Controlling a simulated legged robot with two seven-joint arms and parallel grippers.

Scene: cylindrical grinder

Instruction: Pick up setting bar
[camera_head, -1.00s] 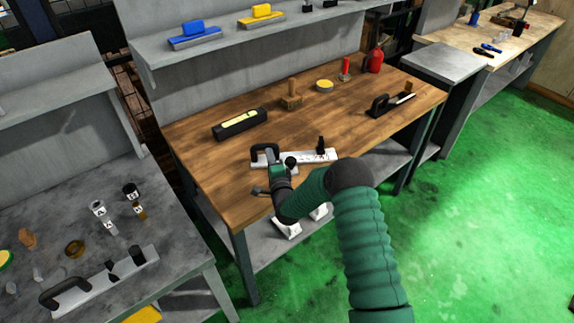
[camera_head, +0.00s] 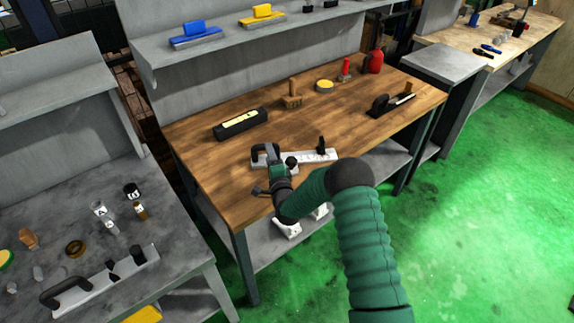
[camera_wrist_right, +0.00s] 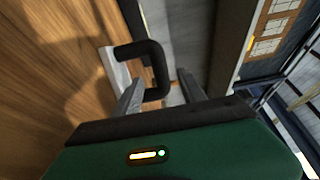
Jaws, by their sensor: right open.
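The setting bar, a pale metal bar (camera_head: 322,156) with a black handle at its left end and a black upright piece near its right end, lies on the front of the wooden workbench. My right gripper (camera_head: 274,160) is at the handle end and hides part of the bar. In the right wrist view, the gripper (camera_wrist_right: 160,78) is open, its two fingers apart. The black looped handle (camera_wrist_right: 157,62) shows at and between the fingertips; I cannot tell whether they touch it. My left gripper is not in view.
The wooden workbench (camera_head: 205,152) also holds a black block (camera_head: 240,125), a wooden brush (camera_head: 291,97), a red bottle (camera_head: 373,63) and a black-handled tool (camera_head: 383,104). A similar handled bar (camera_head: 98,283) lies on the grey bench at left. Bare wood surrounds the bar.

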